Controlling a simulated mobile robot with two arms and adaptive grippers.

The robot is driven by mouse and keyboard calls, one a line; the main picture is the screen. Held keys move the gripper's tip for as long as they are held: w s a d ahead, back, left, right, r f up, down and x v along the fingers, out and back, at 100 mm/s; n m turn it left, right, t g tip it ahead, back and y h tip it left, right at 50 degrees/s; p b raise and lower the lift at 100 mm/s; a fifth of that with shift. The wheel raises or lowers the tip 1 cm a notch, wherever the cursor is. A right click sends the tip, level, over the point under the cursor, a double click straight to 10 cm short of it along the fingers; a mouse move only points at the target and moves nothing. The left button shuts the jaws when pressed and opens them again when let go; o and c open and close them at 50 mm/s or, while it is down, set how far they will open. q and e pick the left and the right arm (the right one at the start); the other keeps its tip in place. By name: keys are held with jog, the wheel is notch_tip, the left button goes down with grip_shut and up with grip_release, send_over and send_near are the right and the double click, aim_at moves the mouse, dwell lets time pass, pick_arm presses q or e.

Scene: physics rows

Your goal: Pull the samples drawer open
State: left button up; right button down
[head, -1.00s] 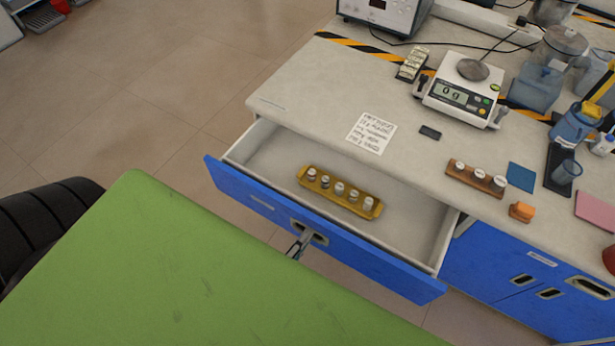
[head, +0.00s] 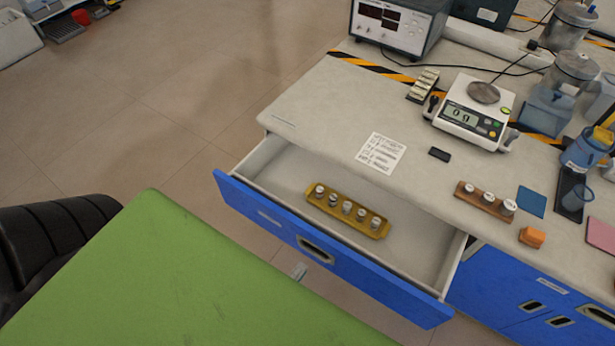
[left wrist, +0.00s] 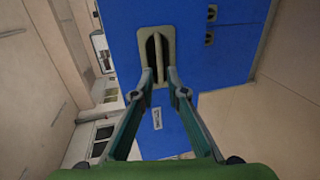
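The blue-fronted drawer (head: 275,226) stands pulled out from under the bench, its pale inside showing. A yellow tray (head: 322,208) with several small capped vials lies in it. The recessed handle (head: 317,250) is in the middle of the drawer front; in the left wrist view the handle (left wrist: 157,52) is straight ahead of the fingers. My right gripper is in neither view.
The bench top (head: 300,110) holds a scale (head: 470,115), a paper note (head: 381,153), a wooden vial rack (head: 485,201) and an orange block (head: 532,237). Blue cabinet doors (head: 510,285) stand right of the drawer. Open floor (head: 150,110) lies to the left.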

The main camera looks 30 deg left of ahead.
pick_arm(q)
jog(key=v, duration=0.5)
jog(key=shift+s+r, duration=0.1)
jog(key=shift+s, duration=0.2)
